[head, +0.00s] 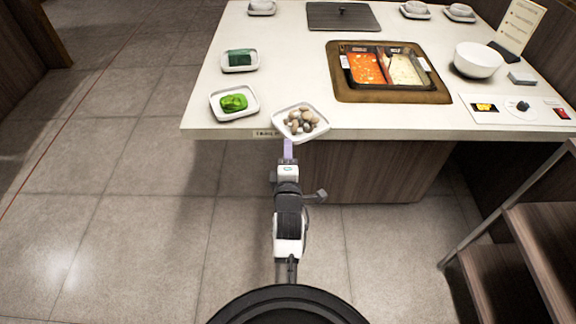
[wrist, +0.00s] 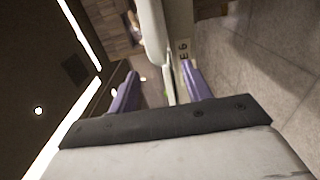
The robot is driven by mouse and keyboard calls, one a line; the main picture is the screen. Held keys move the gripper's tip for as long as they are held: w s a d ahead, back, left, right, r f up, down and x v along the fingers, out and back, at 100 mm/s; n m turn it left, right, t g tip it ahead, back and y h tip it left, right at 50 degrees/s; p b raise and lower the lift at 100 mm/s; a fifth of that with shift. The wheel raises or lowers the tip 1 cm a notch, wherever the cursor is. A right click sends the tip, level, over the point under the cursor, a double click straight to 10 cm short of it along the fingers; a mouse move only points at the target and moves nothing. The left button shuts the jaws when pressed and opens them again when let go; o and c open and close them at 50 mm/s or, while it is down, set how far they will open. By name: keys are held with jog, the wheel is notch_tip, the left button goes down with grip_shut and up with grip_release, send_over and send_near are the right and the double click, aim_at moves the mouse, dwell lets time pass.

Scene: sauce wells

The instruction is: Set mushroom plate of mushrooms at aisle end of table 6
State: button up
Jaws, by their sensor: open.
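The white plate of mushrooms (head: 281,115), heaped with brown and pale mushrooms, is at the near edge of the white table (head: 225,135) in the head view, its near corner reaching over the edge. My gripper (head: 288,145) is just below that corner, its purple fingers partly hidden. In the wrist view my gripper (wrist: 160,70) is open, with a finger on each side and a white rim, apparently the plate (wrist: 152,35), ahead between them. A table label ending in "E 6" (wrist: 184,47) shows beside it. Whether the fingers touch the plate I cannot tell.
A plate of green leaves (head: 233,102) and a dark green dish (head: 240,60) stand to the left. A two-part pot (head: 385,68) is set in the table, with a white bowl (head: 477,60) to its right. Wooden steps (head: 515,250) stand at right; the left floor is clear.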

jog(key=shift+s, duration=1.45)
